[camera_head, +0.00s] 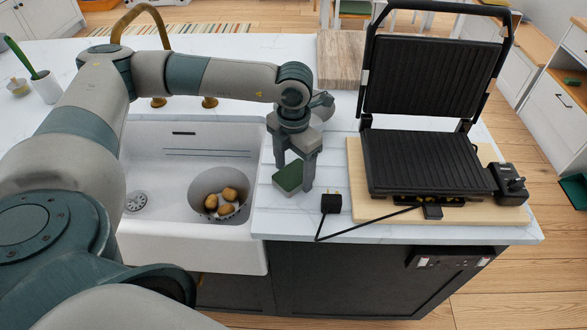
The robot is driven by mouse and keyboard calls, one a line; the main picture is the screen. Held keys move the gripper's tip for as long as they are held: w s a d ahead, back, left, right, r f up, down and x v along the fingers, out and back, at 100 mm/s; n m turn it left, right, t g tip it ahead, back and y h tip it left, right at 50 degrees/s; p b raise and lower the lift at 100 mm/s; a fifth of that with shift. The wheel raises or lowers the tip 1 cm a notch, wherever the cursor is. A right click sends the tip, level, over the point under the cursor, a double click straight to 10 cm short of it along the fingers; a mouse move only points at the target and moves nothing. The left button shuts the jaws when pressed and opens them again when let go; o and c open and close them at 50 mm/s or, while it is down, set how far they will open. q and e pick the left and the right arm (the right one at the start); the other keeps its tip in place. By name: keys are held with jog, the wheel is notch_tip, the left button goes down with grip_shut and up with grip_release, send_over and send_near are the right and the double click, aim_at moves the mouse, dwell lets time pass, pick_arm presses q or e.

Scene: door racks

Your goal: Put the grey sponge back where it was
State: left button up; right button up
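A small block-shaped sponge (288,178) with a dark green top and a paler side is at the white counter strip just right of the sink. It looks green rather than grey. My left gripper (296,172) points down over it, its two fingers apart. One finger is behind the sponge's far left side and the other runs along its right side. I cannot tell whether the fingers press on it, or whether it rests on the counter. My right gripper is not in view.
The white sink (158,220) holds a round bowl (199,208) with several potatoes. A black plug (331,203) and its cord lie right of the sponge. An open black grill (425,160) stands on a wooden board (360,190). A wooden block (341,60) sits behind.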

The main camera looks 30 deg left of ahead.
aim_at(294, 173)
pick_arm(q)
jog(key=shift+r, duration=0.65)
notch_tip(294, 173, up, 11)
jog(key=b, duration=0.2)
jog(key=shift+b, duration=0.4)
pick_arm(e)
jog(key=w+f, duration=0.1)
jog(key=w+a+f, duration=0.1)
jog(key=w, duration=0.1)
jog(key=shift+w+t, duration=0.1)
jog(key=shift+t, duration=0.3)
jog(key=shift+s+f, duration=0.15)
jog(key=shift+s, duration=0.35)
